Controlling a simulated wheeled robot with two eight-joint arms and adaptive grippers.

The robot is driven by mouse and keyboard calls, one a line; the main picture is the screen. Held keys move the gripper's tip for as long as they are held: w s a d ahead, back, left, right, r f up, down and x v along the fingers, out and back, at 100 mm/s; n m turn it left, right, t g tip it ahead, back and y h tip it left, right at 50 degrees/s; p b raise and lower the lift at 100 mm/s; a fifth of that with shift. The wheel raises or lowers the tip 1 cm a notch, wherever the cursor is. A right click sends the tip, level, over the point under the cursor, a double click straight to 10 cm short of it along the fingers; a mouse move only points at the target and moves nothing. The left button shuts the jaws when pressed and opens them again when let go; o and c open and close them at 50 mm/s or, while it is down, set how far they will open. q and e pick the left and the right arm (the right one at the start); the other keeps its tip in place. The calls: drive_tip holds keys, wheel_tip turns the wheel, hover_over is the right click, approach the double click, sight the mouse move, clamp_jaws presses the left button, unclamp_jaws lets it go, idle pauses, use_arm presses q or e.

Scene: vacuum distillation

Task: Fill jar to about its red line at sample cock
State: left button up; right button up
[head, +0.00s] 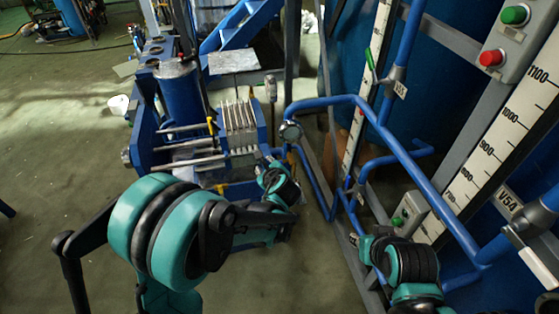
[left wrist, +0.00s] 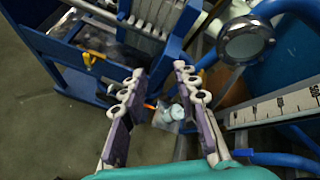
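In the left wrist view my left gripper (left wrist: 157,76) is open, with its two purple-grey fingers apart and nothing between the tips. Beyond and below the fingers is a small pale, whitish-blue object (left wrist: 173,112), possibly the jar, with a bit of orange beside it; I cannot make out a red line. In the head view my left arm reaches forward beside the blue pipes, its fingertips hard to make out. A yellow handle (left wrist: 88,58) shows on the blue frame; I cannot tell whether it is the sample cock. My right arm is at lower right, its fingers out of sight.
A plate press in a blue frame (head: 240,118) stands ahead. A round sight glass or gauge (left wrist: 246,40) is close right of my left gripper. Blue pipes (head: 330,99), a level scale (head: 510,115) and a button box (head: 505,40) crowd the right. Floor at left is mostly clear.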

sight(281, 162)
use_arm(q)
drive_tip(key=w+d+f+m+t, duration=0.2)
drive_tip(key=w+d+f+m, duration=0.1)
drive_tip(key=d+f+m, duration=0.35)
drive_tip(key=shift+m, duration=0.55)
drive_tip(key=b+x, duration=0.1)
drive_tip(key=x, duration=0.5)
drive_tip(key=shift+w+r+b, duration=0.1)
drive_tip(key=shift+w+b, duration=0.25)
drive_tip(key=shift+w+a, duration=0.25)
drive_tip(key=shift+w, duration=0.4)
clamp_jaws()
